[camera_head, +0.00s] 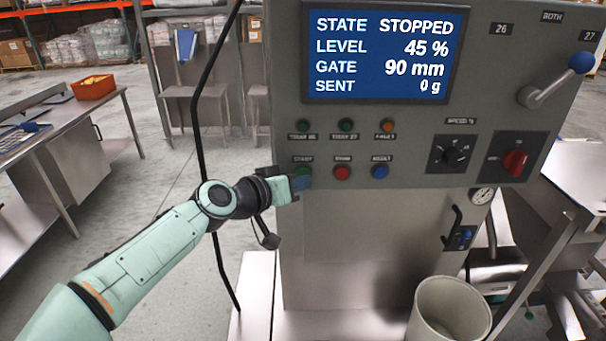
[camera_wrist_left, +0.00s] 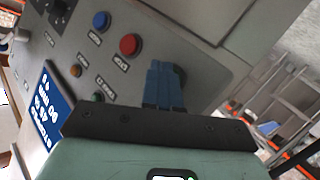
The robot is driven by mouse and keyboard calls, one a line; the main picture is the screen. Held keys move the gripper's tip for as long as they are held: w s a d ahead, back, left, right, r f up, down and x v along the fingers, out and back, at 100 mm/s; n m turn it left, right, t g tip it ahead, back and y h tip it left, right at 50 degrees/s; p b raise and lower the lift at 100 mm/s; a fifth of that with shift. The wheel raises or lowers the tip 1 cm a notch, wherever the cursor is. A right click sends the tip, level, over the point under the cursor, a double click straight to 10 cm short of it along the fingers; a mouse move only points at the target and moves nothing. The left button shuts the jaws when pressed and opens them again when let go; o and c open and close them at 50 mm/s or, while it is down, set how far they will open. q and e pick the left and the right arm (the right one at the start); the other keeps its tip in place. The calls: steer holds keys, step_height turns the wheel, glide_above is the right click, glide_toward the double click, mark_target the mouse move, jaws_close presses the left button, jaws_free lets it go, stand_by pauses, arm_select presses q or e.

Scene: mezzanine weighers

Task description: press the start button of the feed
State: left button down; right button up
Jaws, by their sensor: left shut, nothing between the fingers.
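The grey control panel (camera_head: 400,125) carries a button row labelled START, a red button (camera_head: 342,173) and a blue RESET button (camera_head: 381,172). The green start button (camera_head: 302,170) is mostly hidden by my left gripper (camera_head: 301,183), shut and empty, its fingertips at the button. In the left wrist view the shut blue fingers (camera_wrist_left: 163,84) point at the panel, and a dark greenish rim (camera_wrist_left: 181,73) shows beside them. I cannot tell whether they touch the button. The screen (camera_head: 385,52) reads STATE STOPPED, LEVEL 45 %, GATE 90 mm, SENT 0 g. My right gripper is out of view.
The red STOP button also shows close to the fingers in the left wrist view (camera_wrist_left: 129,44). A red rotary switch (camera_head: 515,161) and a blue-knobbed lever (camera_head: 556,83) are at the panel's right. A pale bin (camera_head: 449,310) stands below. A black cable (camera_head: 199,120) hangs behind my arm.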

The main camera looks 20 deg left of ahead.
arm_select(q)
steer(key=shift+w+a, duration=0.15)
steer(key=shift+w, duration=0.25)
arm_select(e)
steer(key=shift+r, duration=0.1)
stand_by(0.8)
arm_select(q)
steer(key=shift+s, duration=0.1)
steer(key=shift+s+d+b, duration=0.2)
steer(key=shift+s+b, duration=0.15)
steer(key=shift+s, duration=0.4)
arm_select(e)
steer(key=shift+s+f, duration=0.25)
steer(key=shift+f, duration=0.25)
arm_select(q)
steer(key=shift+s+d+b, duration=0.25)
steer(key=shift+s+b, duration=0.05)
steer(key=shift+s, duration=0.5)
steer(key=shift+s+d+b, duration=0.25)
steer(key=shift+s+b, duration=0.1)
steer(key=shift+s, duration=0.45)
steer(key=shift+s+d+b, duration=0.25)
steer(key=shift+s+b, duration=0.05)
steer(key=shift+s, duration=0.5)
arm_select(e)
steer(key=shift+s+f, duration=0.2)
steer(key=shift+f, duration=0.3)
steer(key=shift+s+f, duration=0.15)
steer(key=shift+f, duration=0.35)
